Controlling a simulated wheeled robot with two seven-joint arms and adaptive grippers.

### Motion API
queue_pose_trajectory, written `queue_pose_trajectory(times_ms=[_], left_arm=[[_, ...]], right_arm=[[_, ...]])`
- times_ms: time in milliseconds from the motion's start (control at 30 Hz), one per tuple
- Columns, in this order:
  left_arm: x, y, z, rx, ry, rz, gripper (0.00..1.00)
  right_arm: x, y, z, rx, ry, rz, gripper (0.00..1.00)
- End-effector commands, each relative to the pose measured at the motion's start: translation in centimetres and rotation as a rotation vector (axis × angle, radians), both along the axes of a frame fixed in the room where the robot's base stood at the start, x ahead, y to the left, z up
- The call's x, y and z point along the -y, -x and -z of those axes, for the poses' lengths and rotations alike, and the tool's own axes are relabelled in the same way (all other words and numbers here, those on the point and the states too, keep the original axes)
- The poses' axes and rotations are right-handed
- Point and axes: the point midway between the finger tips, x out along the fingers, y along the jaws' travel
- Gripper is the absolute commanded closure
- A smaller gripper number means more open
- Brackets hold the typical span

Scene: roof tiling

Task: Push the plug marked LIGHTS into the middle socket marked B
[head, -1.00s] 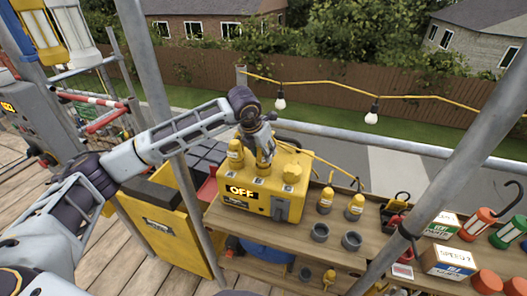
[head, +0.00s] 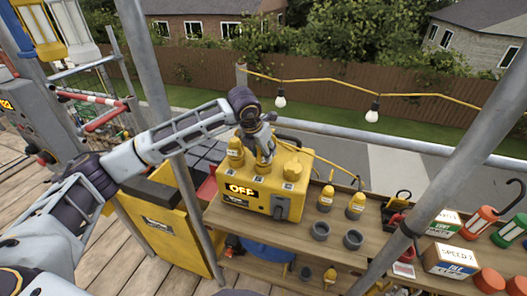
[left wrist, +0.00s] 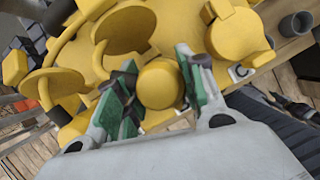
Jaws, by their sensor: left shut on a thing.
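The yellow power box (head: 292,208) stands on the wooden bench with an OFF sign on its front. My left gripper (head: 263,162) is over the middle of its top, shut on a yellow plug. In the left wrist view the green-padded fingers of my left gripper (left wrist: 160,88) are on either side of the round yellow plug (left wrist: 160,84). The plug's marking cannot be read. The gripper hides the middle socket, so I cannot tell how deep the plug sits. A white C label (left wrist: 240,73) shows beside it. My right gripper is out of view.
Two yellow bottle-shaped plugs (head: 326,197) and grey cups (head: 353,239) stand to the right. Scaffold poles (head: 160,120) cross close to my arm.

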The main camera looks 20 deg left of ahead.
Motion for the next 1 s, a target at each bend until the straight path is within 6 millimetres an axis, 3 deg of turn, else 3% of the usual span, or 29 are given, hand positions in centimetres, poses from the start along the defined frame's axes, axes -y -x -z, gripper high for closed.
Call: queue_pose_trajectory(times_ms=[100,133,200,567,1000], left_arm=[[0.0,0.0,0.2,0.001,0.0,0.0,0.9],[0.0,0.0,0.1,0.001,0.0,0.0,0.57],[0.0,0.0,0.1,0.001,0.0,0.0,0.52],[0.0,0.1,0.0,0.0,0.0,0.0,0.52],[-0.3,0.7,-1.9,0.0,0.0,-0.001,0.52]], right_arm=[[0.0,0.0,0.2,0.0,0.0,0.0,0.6],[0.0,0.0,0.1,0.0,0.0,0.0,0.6],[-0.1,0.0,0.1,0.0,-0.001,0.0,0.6],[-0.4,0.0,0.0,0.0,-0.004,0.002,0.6],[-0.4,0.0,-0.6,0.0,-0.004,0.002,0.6]])
